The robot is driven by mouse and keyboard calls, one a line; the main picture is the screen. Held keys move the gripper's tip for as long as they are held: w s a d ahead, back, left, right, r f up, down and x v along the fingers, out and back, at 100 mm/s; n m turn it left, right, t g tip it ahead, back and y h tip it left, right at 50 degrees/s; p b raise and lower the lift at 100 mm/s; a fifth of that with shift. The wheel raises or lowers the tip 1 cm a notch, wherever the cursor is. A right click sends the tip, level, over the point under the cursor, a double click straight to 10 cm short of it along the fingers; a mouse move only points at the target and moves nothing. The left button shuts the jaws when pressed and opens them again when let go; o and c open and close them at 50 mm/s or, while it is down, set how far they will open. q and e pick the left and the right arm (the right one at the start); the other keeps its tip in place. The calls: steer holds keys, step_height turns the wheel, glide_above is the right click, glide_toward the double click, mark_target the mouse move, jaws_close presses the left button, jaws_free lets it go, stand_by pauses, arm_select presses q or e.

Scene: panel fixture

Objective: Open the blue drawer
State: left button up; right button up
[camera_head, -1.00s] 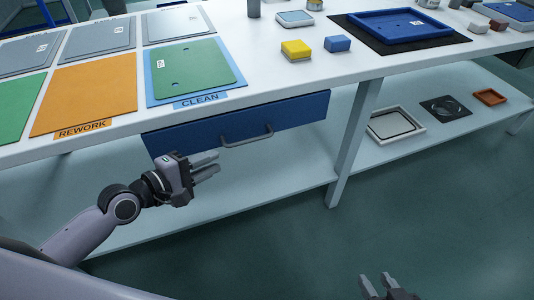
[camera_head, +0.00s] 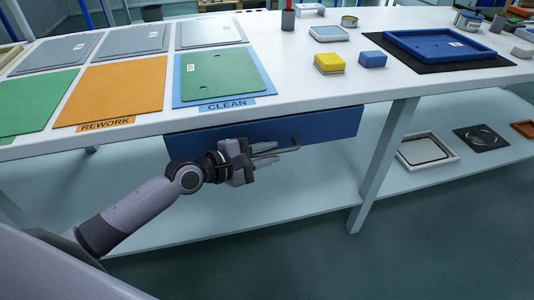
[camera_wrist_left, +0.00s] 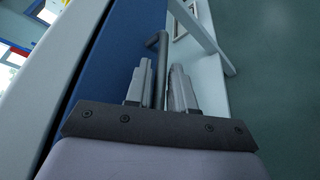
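The blue drawer (camera_head: 325,126) sits under the white tabletop, with its front close beneath the table edge. Its grey bar handle (camera_head: 296,143) is partly hidden behind my left gripper (camera_head: 266,154). My left gripper is at the drawer front with its fingers apart. In the left wrist view the handle bar (camera_wrist_left: 159,62) runs between the two fingers of the left gripper (camera_wrist_left: 160,85), and the blue drawer front (camera_wrist_left: 110,50) is to the left. A narrow gap seems to show beside the bar; firm contact is not clear. My right gripper is out of view.
The white tabletop (camera_head: 290,85) holds a green panel (camera_head: 222,82), an orange panel (camera_head: 115,90), a yellow block (camera_head: 329,63), a blue block (camera_head: 372,60) and a blue tray (camera_head: 440,46). A table leg (camera_head: 383,165) stands right of the drawer. A lower shelf (camera_head: 290,200) runs underneath.

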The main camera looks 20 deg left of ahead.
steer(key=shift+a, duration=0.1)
arm_select(q)
jaws_close()
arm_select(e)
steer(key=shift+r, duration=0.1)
